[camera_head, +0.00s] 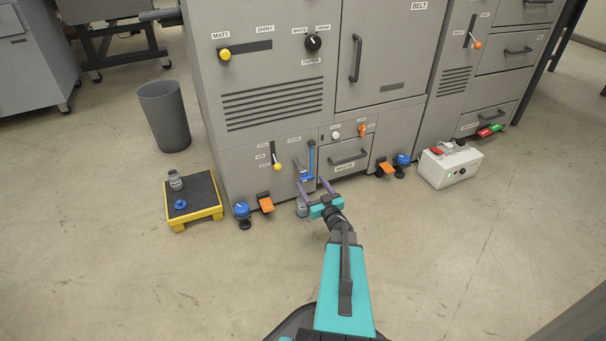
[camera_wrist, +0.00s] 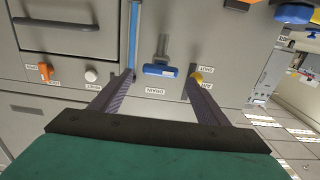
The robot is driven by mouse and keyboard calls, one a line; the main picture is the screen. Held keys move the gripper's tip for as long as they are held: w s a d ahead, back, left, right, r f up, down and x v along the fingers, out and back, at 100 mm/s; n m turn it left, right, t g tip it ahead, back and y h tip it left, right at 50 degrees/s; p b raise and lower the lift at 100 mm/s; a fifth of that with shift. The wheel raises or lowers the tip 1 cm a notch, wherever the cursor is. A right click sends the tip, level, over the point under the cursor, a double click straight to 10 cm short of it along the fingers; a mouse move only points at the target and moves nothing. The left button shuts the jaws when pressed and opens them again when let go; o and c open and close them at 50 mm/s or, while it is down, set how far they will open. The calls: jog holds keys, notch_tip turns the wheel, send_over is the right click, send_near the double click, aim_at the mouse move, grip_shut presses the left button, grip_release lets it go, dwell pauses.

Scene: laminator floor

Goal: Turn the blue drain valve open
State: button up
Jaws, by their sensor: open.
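The blue drain valve (camera_wrist: 160,71) is a short blue bar on a grey stem, above the upside-down DRAIN label in the wrist view. The bar lies crosswise there. In the head view the valve (camera_head: 306,179) is low on the machine front, partly behind my gripper. My gripper (camera_head: 313,184) is open in front of it, fingers pointing at the panel. In the wrist view the finger tips of my gripper (camera_wrist: 158,77) lie left and right of the blue bar, with gaps on both sides. I cannot tell whether the tips reach past it.
A blue-filled sight tube (camera_wrist: 133,35) is close beside the left finger in the wrist view. A yellow-knobbed lever (camera_wrist: 197,77) is close by the right finger. A grey jar (camera_head: 302,208) stands on the floor under my gripper. Orange pedals (camera_head: 265,203) stick out low.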

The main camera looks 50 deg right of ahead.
aim_at(305, 174)
jog(key=b+x, duration=0.2)
jog(key=x, duration=0.5)
jog(key=shift+w+d+f, duration=0.1)
jog(key=shift+w+f, duration=0.05)
jog(key=shift+b+x, duration=0.45)
jog(key=shift+x, duration=0.45)
jog(key=c, duration=1)
